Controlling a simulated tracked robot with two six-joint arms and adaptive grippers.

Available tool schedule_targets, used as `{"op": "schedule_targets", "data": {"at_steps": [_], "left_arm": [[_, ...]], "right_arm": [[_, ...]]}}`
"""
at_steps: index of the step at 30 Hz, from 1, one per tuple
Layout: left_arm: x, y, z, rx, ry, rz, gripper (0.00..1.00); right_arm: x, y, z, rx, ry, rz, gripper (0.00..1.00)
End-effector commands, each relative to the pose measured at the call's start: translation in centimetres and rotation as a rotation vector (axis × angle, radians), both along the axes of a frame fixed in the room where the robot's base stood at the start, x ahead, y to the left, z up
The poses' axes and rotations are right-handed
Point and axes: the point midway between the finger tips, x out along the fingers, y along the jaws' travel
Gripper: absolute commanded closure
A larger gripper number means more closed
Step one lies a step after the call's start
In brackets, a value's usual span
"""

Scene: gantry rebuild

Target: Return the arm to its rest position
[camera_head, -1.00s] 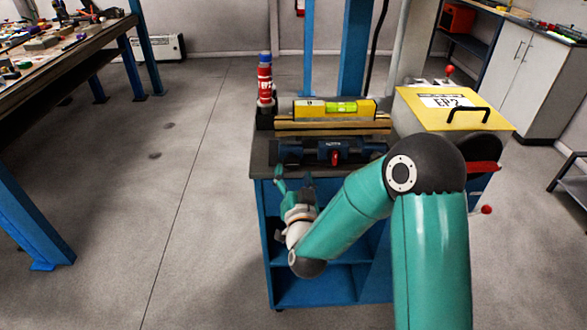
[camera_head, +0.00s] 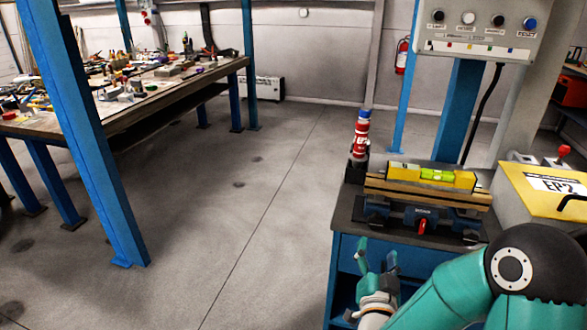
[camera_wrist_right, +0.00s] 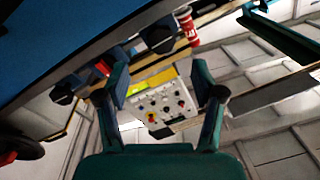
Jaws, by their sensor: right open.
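My right arm (camera_head: 455,295) is teal with black joints and comes in from the lower right of the head view. Its gripper (camera_head: 377,256) is in front of the blue cart (camera_head: 345,262), below the level of its top. The gripper is open, with nothing between its fingers. In the right wrist view the two teal fingers (camera_wrist_right: 165,92) stand apart, with the control panel (camera_wrist_right: 163,104) seen beyond them. My left gripper is in neither view.
The cart carries a blue vise (camera_head: 425,212), a yellow level (camera_head: 432,177) and a red bottle (camera_head: 361,135). A yellow-topped box (camera_head: 520,200) stands to its right. A cluttered workbench (camera_head: 130,105) and blue post (camera_head: 92,140) stand left. The floor between is clear.

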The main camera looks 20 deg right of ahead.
Motion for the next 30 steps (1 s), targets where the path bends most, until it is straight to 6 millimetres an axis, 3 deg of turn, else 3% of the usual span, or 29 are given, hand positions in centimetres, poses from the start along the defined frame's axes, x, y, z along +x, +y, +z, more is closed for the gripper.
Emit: {"op": "schedule_targets", "data": {"at_steps": [4, 7, 10, 13, 15, 19, 21, 24, 30], "left_arm": [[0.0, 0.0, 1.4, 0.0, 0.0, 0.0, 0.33], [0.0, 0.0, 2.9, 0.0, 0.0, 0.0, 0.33], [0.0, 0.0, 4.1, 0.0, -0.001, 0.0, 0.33], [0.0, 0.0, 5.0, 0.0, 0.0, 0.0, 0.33], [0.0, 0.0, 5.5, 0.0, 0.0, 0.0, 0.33], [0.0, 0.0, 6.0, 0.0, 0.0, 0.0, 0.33], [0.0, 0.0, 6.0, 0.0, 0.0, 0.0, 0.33], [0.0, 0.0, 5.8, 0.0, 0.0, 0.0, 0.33], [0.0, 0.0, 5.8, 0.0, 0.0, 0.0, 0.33]], "right_arm": [[0.0, -0.1, -0.8, 0.003, 0.047, -0.002, 0.32], [0.0, 0.7, -3.7, 0.017, 0.143, 0.026, 0.32], [-0.2, 3.1, -9.2, 0.079, 0.331, 0.125, 0.32], [-1.9, 6.7, -15.5, 0.163, 0.563, 0.257, 0.32], [-4.2, 9.5, -19.6, 0.223, 0.736, 0.359, 0.32], [-10.2, 14.5, -25.2, 0.321, 1.049, 0.555, 0.32], [-13.3, 16.5, -26.9, 0.357, 1.189, 0.65, 0.32], [-16.6, 18.0, -27.7, 0.384, 1.331, 0.751, 0.32], [-20.0, 19.0, -27.8, 0.411, 1.471, 0.835, 0.32]]}}
